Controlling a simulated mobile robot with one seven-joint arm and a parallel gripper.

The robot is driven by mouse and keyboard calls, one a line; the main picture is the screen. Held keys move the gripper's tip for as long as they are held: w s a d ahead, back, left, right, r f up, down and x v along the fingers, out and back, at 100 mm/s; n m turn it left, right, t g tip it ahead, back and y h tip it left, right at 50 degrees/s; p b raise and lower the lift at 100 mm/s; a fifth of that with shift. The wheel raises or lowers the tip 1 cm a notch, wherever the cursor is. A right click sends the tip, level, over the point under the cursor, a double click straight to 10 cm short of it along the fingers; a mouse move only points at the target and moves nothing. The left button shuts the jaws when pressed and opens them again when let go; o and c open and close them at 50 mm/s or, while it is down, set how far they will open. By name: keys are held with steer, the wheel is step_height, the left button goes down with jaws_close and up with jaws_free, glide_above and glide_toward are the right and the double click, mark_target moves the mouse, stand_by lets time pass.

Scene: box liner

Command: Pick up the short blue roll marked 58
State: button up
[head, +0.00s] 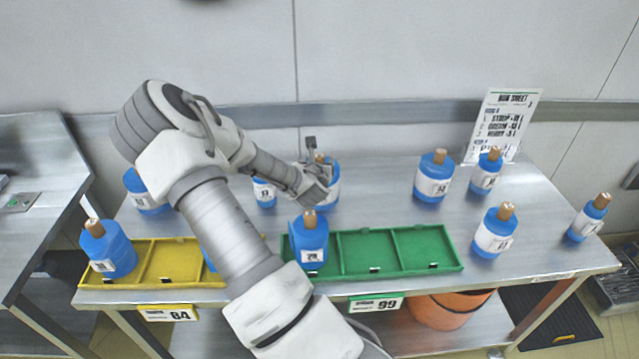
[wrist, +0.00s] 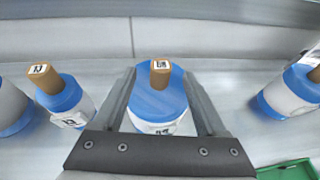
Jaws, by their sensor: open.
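A blue roll (wrist: 157,98) with a brown core stands upright between the fingers of my gripper (wrist: 158,75) in the wrist view. The small label on its core seems to read 58, and its white front label is partly cut off by the gripper body. My gripper is open, with one finger on each side of the roll; I cannot tell whether they touch it. In the head view my gripper (head: 314,172) is at the back middle of the table and partly hides this roll (head: 334,188).
A narrower roll (wrist: 63,97) stands left of the gripper, another roll (wrist: 290,92) to the right. A green tray (head: 400,250) holding a roll (head: 309,243) and a yellow tray (head: 165,262) lie along the front edge. Several rolls and a sign (head: 503,122) stand at the right.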

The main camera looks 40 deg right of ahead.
mark_target(319, 158)
steer(key=shift+f+x, duration=0.2)
steer(key=shift+x, duration=2.5)
steer(key=shift+s, duration=0.15)
jaws_close()
steer(key=shift+r+p, duration=0.25)
steer(key=shift+p, duration=0.05)
